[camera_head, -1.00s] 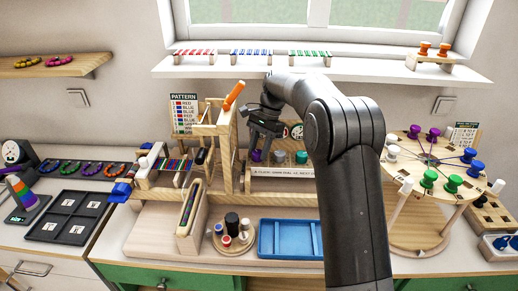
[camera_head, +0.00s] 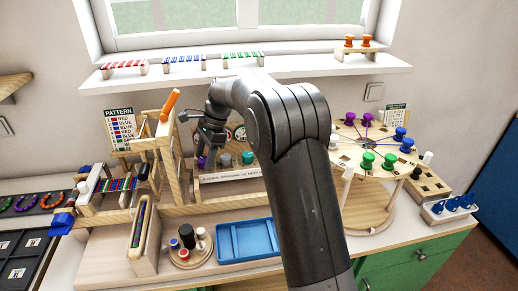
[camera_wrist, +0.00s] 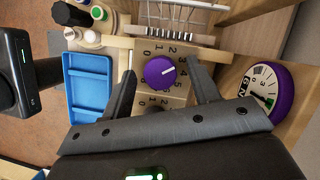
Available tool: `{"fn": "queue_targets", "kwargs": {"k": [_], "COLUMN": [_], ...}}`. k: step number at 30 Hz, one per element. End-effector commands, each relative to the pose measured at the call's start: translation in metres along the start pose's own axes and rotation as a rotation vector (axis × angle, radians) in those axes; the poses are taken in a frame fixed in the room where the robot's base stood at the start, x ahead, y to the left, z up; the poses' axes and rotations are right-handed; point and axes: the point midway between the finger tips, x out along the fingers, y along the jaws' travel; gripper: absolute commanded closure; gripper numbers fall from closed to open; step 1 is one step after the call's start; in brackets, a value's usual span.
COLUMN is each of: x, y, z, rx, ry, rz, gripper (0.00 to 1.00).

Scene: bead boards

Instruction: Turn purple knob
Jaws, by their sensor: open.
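The purple knob (camera_wrist: 159,72) sits on a wooden panel with numbers around it, its white pointer line aimed to the upper right in the wrist view. My gripper (camera_wrist: 163,82) is open, with one dark finger on each side of the knob and visible gaps to it. In the head view the purple knob (camera_head: 201,162) is at the left of a row of knobs, and my gripper (camera_head: 208,137) is just above it. A purple-rimmed dial (camera_wrist: 265,92) with a needle is to the right in the wrist view.
A grey knob (camera_head: 224,160) and a teal knob (camera_head: 247,158) stand to the right of the purple one. A blue tray (camera_head: 248,240) lies in front. A wooden frame with an orange handle (camera_head: 170,104) rises close on the left. A round peg table (camera_head: 372,205) stands right.

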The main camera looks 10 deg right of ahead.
Motion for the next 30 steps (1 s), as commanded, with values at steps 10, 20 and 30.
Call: {"fn": "queue_targets", "kwargs": {"k": [10,20,30], "x": [-0.053,-0.115,-0.139], "y": [0.002,0.012,0.056], "z": [0.0,0.002,0.006], "rx": [0.108,0.089,-0.067], "ry": [0.0,0.008,0.079], "rz": [-0.049,-0.054,-0.104], "gripper": [0.45,0.45,0.45]}}
